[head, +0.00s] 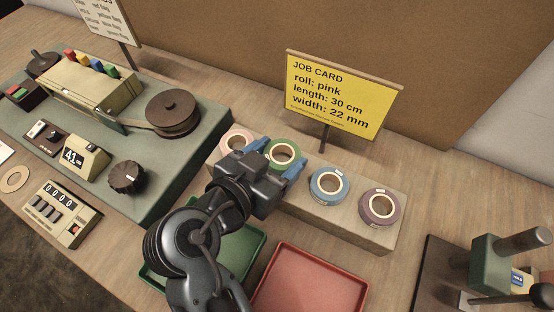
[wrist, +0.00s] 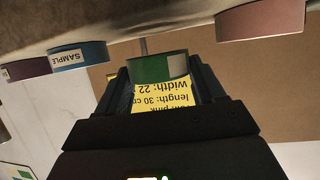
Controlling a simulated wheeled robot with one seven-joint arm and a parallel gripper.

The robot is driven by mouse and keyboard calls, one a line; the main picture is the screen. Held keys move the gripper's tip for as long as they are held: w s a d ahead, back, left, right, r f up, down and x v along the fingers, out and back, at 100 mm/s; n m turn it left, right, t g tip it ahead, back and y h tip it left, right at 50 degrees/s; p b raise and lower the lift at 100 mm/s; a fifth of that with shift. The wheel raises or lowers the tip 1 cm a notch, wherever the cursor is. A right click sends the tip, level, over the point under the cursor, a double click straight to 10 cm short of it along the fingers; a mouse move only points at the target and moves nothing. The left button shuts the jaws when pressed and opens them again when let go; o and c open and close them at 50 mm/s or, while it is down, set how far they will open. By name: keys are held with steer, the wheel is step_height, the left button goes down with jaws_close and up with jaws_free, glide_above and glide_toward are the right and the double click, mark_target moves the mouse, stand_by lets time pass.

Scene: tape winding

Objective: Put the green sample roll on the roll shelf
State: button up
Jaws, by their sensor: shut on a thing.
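The green sample roll (head: 285,154) is at the shelf's second place from the left, between the pink and blue rolls. My gripper (head: 276,163) is shut on it, with blue fingers on either side. In the wrist view the green roll (wrist: 158,67) sits between the fingertips, and that picture is upside down. The roll shelf (head: 345,222) is a long pale block on the bench. I cannot tell whether the green roll touches the shelf top, as my gripper hides its lower part.
A pink roll (head: 237,142), a blue roll (head: 329,185) and a mauve roll (head: 380,206) stand on the shelf. A yellow job card (head: 343,95) stands behind. A green tray (head: 247,262) and a red tray (head: 311,282) lie in front. The winding machine (head: 150,175) is at left.

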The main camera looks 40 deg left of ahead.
steer(key=shift+f, duration=1.15)
steer(key=shift+f, duration=0.2)
steer(key=o, duration=0.7)
steer(key=shift+r, duration=0.1)
steer(key=shift+o, duration=0.2)
steer(key=shift+r, duration=0.1)
steer(key=shift+s+r, duration=0.1)
steer(key=shift+s, duration=0.05)
steer(key=b+v, duration=0.1)
steer(key=v, duration=1)
steer(key=shift+s, duration=0.35)
steer(key=shift+r, duration=0.15)
